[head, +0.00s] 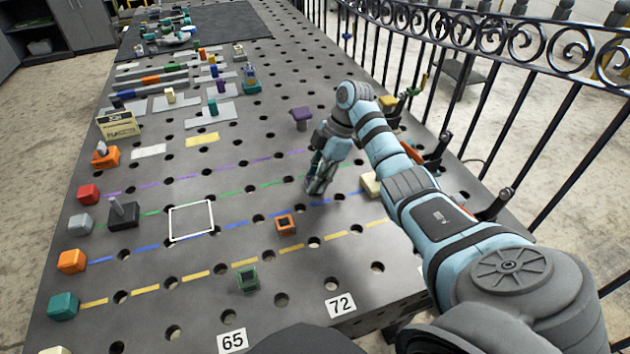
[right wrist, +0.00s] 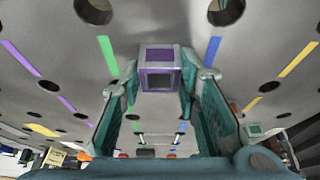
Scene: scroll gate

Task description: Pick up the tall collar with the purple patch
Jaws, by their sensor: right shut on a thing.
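The collar with the purple patch (right wrist: 158,56) shows in the right wrist view, between the fingertips of my right gripper (right wrist: 160,80). It is grey with purple on its side and around a dark square opening. My right gripper is shut on it, with a finger on each side. In the head view my right gripper (head: 316,186) points down over the right middle of the table, and its fingers hide the collar there. I cannot tell whether the collar touches the table. My left gripper is not in view.
An orange collar (head: 286,224) and a green collar (head: 247,277) stand on the holed table (head: 215,300). A purple-topped piece (head: 301,115) stands behind my gripper. A white square outline (head: 191,220) lies left. A black railing (head: 480,90) runs along the right.

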